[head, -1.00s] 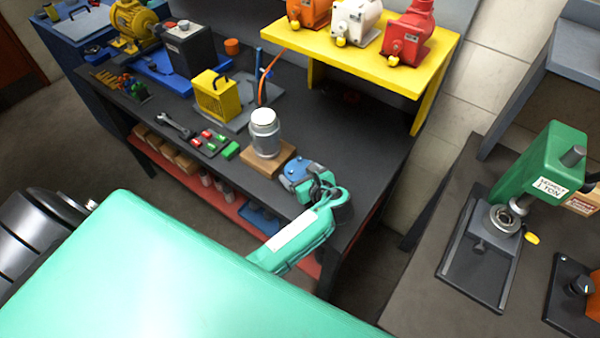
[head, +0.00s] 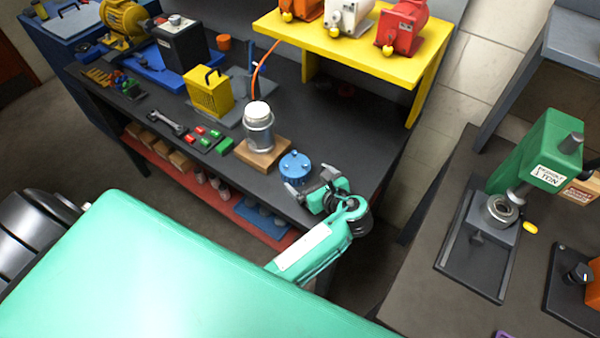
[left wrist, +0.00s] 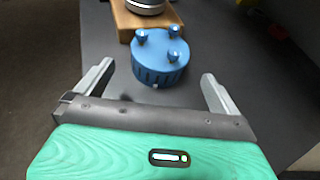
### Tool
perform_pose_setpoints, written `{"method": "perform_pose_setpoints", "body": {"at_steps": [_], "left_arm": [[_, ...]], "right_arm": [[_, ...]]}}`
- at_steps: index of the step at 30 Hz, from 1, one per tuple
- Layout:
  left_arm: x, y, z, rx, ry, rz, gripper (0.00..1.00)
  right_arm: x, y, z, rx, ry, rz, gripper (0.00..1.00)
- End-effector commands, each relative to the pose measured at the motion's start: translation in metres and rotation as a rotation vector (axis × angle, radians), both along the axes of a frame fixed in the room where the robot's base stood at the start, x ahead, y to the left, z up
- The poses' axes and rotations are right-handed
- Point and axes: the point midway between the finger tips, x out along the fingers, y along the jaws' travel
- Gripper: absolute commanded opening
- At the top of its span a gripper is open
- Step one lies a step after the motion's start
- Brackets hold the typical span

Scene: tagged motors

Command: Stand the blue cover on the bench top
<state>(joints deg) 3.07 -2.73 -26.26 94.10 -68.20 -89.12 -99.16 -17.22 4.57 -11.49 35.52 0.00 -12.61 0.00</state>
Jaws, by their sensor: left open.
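The blue cover (head: 295,166) is a short round cap with small knobs on its top face. It stands on the dark bench top (head: 340,135), just right of the wooden block. In the left wrist view the cover (left wrist: 158,62) is upright, knobs up, beyond the fingers. My left gripper (head: 302,197) is open and empty, close to the cover on its near side and apart from it. Its two fingers (left wrist: 158,88) are spread wide in the wrist view, with bare bench between them. My right gripper does not show.
A silver motor with a white top (head: 258,127) stands on a wooden block (head: 262,154) beside the cover. Red and green blocks (head: 208,135), a wrench (head: 165,122) and a yellow box (head: 208,92) are farther left. A yellow shelf (head: 345,55) overhangs the back. Bench behind the cover is clear.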

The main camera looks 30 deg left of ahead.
Motion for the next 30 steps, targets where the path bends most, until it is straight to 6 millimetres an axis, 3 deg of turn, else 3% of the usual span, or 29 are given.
{"method": "perform_pose_setpoints", "body": {"at_steps": [3, 9, 30], "left_arm": [[-0.01, -0.017, 0.007, -0.003, -0.001, 0.0, 1.0], [-0.018, -0.03, 0.015, 0.0, 0.0, 0.001, 1.0], [-0.019, -0.032, 0.016, 0.0, 0.0, 0.0, 1.0]], "right_arm": [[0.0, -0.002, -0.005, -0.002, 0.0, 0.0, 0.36], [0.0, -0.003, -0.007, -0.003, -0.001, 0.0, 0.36], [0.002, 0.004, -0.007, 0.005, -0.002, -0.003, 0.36]]}}
